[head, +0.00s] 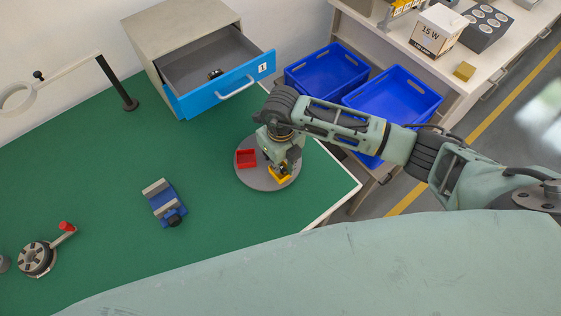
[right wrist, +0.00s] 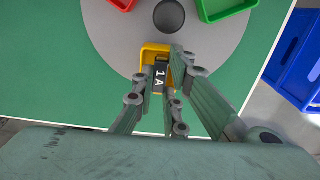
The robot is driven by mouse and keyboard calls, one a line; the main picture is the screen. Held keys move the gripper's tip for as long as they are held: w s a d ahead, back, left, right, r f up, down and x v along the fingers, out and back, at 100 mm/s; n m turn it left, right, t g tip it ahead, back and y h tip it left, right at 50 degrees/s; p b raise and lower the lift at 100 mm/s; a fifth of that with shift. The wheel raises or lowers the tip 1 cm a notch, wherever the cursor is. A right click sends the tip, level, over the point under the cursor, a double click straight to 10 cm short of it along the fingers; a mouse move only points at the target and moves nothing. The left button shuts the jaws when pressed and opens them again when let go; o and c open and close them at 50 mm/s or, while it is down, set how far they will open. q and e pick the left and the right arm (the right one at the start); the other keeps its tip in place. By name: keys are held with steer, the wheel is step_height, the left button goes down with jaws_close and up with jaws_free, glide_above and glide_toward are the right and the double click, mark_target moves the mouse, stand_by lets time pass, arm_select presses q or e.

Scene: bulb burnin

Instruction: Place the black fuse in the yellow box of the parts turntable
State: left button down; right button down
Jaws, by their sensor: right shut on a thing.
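The parts turntable (head: 252,181) is a grey disc on the green bench, also in the right wrist view (right wrist: 110,45). Its yellow box (head: 284,178) is at the near right side of the disc and shows partly in the right wrist view (right wrist: 150,49). My right gripper (head: 285,166) points down over this box. In the right wrist view my right gripper (right wrist: 164,75) is shut on the black fuse (right wrist: 159,76), marked "1 A". The fuse is at the yellow box; its depth and contact with the floor are unclear. My left gripper is not in view.
A red box (head: 246,158) and a green box (right wrist: 225,8) share the disc around a dark hub (right wrist: 169,16). An open blue-fronted drawer (head: 222,85) stands behind. A blue vise (head: 166,203) lies left. Blue bins (head: 327,72) stand right of the bench.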

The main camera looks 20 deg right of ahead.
steer(key=shift+s+f+b, duration=0.15)
steer(key=shift+f+b, duration=0.15)
steer(key=shift+f, duration=0.1)
steer(key=shift+s, duration=0.1)
steer(key=c, duration=2.1)
jaws_free()
steer(key=o, duration=0.3)
steer(key=shift+f, duration=0.15)
steer(key=shift+o, duration=0.2)
